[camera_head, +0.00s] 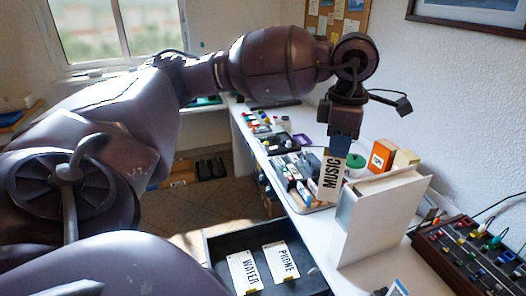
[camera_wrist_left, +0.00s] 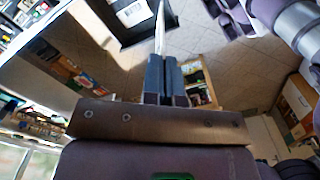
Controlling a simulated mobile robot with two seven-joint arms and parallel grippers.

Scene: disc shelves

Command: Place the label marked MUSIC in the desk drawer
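The MUSIC label (camera_head: 331,176) is a white card with black letters, hanging upright below my left gripper (camera_head: 341,152). The gripper is shut on its upper end. In the left wrist view the two fingers (camera_wrist_left: 167,75) are together, and the label (camera_wrist_left: 160,28) shows edge-on as a thin white strip beyond them. The open desk drawer (camera_head: 218,243) is dark and lies lower, left of and nearer than the held label. The WATER label (camera_head: 245,272) and another label (camera_head: 282,260), seeming to read PHONE, lie in it. My right gripper is not seen.
A white box-like stand (camera_head: 380,220) stands on the white desk, right of the drawer. Behind it are an orange box (camera_head: 382,155) and a tray of small items (camera_head: 298,178). A dark mixer panel (camera_head: 470,255) is at right. Space above the drawer looks clear.

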